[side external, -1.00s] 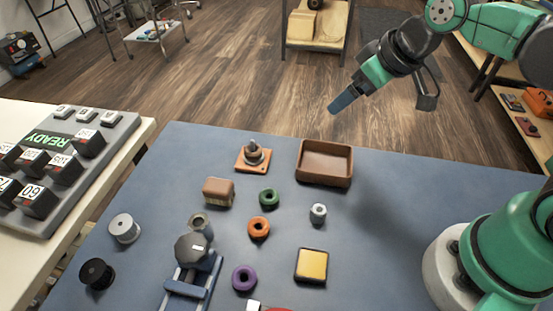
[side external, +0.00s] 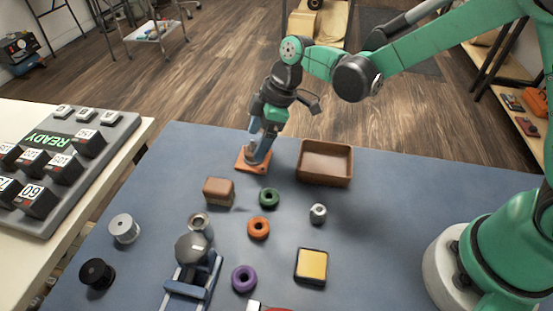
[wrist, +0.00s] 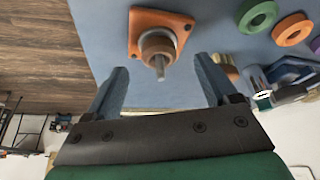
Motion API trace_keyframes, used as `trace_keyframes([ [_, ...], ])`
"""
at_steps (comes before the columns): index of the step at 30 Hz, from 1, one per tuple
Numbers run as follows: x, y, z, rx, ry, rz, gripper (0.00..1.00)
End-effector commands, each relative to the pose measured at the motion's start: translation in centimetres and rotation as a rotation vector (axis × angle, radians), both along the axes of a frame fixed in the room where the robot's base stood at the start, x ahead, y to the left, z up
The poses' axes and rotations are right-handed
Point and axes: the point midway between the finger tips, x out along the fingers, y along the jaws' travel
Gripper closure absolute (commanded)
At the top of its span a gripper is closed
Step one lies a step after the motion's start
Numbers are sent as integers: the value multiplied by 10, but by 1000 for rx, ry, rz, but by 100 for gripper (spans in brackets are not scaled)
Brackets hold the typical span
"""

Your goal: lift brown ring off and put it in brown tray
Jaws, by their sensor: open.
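The brown ring (wrist: 154,44) sits around an upright grey peg on an orange square base plate (wrist: 139,22). In the side view the base plate (side external: 243,163) is at the back of the blue table, and my gripper (side external: 258,146) reaches down over the peg, largely hiding the ring. In the wrist view my gripper (wrist: 161,70) is open and empty. Its two blue fingers are spread to either side of the peg, with the ring just beyond the fingertips. The brown tray (side external: 325,176) is an open, empty box to the right of the base plate.
A brown block (side external: 218,192), a green ring (side external: 269,197), an orange ring (side external: 259,228) and a grey nut (side external: 318,213) lie nearer the front. A purple ring (side external: 244,278) and a yellow pad (side external: 311,266) are farther forward. The table right of the tray is clear.

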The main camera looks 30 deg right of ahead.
Motion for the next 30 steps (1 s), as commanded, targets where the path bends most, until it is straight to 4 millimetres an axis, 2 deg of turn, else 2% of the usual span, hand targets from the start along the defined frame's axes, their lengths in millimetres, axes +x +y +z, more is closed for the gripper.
trace_keyframes([
  [6,3,7,-18,0,-1,0,20],
  [15,3,8,-21,0,-1,-3,20],
  [17,3,8,-21,0,-1,-3,35],
  [21,3,8,-21,0,-1,-3,74],
  [24,3,8,-21,0,-1,-3,100],
  [30,3,8,-21,0,-1,-3,100],
])
